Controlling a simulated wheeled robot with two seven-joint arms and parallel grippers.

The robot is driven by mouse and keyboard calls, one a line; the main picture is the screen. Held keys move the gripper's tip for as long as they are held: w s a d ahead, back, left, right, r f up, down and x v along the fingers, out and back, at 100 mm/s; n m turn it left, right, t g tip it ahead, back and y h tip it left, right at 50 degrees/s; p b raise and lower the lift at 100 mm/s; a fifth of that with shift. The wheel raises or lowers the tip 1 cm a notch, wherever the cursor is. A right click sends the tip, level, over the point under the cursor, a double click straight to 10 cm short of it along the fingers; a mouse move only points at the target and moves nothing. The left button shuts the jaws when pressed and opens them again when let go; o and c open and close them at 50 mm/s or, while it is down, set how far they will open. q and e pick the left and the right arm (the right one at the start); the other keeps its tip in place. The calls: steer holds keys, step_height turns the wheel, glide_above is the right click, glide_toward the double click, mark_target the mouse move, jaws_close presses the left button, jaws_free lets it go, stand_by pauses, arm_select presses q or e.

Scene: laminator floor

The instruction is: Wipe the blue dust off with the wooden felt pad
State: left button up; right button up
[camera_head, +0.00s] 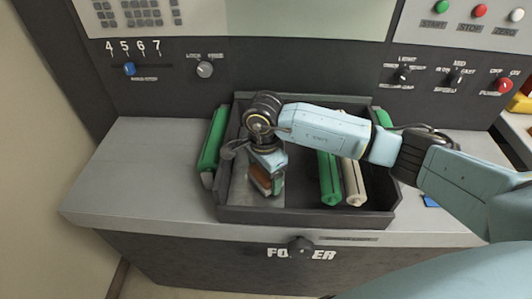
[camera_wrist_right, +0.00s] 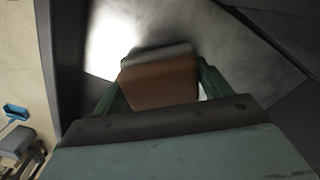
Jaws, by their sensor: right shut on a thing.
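My right gripper (camera_head: 266,172) is shut on the wooden felt pad (camera_head: 260,181), a brown block. The pad is inside the dark open tray (camera_head: 300,216), over the grey plate at its left. In the right wrist view the pad (camera_wrist_right: 158,82) sits between the two green fingers, with a grey felt layer along its far edge. I cannot tell whether the felt touches the surface. I see no clear blue dust; the arm and gripper hide part of the tray. My left gripper is not in view.
A green roller (camera_head: 212,140) lies along the tray's left side. Another green roller (camera_head: 330,178) and a cream roller (camera_head: 354,182) lie in its right part. A small blue piece (camera_head: 431,201) lies right of the tray. The counter's left (camera_head: 120,175) is clear. A control panel stands behind.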

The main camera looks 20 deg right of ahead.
step_height(320, 180, up, 2)
steer(key=shift+w+r, duration=0.15)
steer(key=shift+w+r+p, duration=0.2)
steer(key=shift+r+p, duration=0.5)
steer(key=shift+s+r+p, duration=0.1)
steer(key=shift+r+p, duration=0.95)
steer(key=shift+r, duration=0.9)
